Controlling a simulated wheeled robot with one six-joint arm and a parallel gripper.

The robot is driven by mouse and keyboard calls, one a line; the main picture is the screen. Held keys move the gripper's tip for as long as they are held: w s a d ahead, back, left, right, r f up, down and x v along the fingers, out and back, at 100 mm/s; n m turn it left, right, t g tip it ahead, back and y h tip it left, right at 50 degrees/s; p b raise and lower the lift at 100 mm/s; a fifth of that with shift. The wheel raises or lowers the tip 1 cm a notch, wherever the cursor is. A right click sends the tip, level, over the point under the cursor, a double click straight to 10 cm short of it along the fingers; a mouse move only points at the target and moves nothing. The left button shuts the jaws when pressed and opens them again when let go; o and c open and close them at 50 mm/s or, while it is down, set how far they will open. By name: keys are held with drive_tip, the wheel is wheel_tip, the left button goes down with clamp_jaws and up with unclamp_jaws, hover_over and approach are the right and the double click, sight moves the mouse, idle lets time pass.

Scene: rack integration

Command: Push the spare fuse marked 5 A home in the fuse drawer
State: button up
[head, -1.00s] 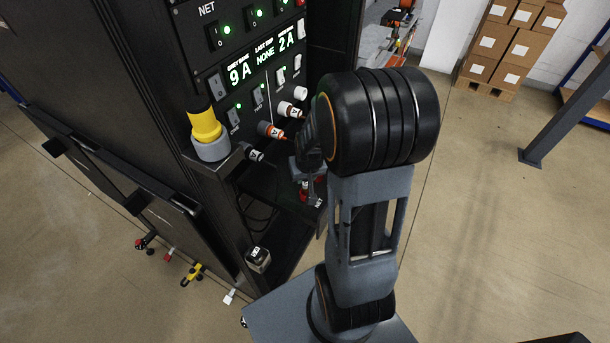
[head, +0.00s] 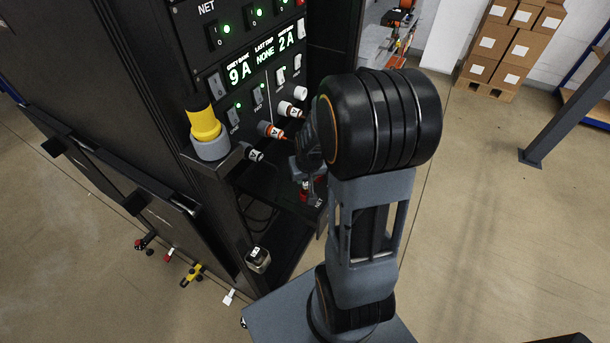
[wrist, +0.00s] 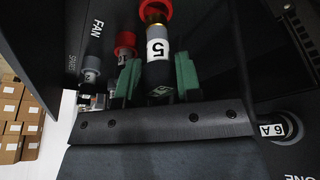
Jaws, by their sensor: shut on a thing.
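The fuse marked 5 (wrist: 157,48) shows in the wrist view, a dark cylinder with a white label; its unit letter is not legible. My gripper (wrist: 158,78) is shut on it, with a green pad on each side. The fuse's far end meets a red ring (wrist: 155,10); I cannot tell how deep it sits. The fuse drawer (wrist: 75,30) bears the words FAN and SPARE. In the head view, part of the drawer (head: 318,203) shows below the rack panel, with NET on it. My wrist hides the fuse there.
A second red-ringed fuse (wrist: 125,45) and a grey-collared post (wrist: 91,70) stand left of the held fuse. A fuse marked 6 A (wrist: 280,130) is at lower right.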

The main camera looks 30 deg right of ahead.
sight(306, 183)
drive_tip(key=shift+f+b, duration=1.95)
drive_tip(key=shift+f, duration=0.2)
drive_tip(key=o, duration=1)
drive_tip(key=shift+r, duration=0.1)
drive_tip(key=v, duration=1.4)
drive_tip(key=shift+p, duration=0.3)
drive_tip(key=shift+s, duration=0.1)
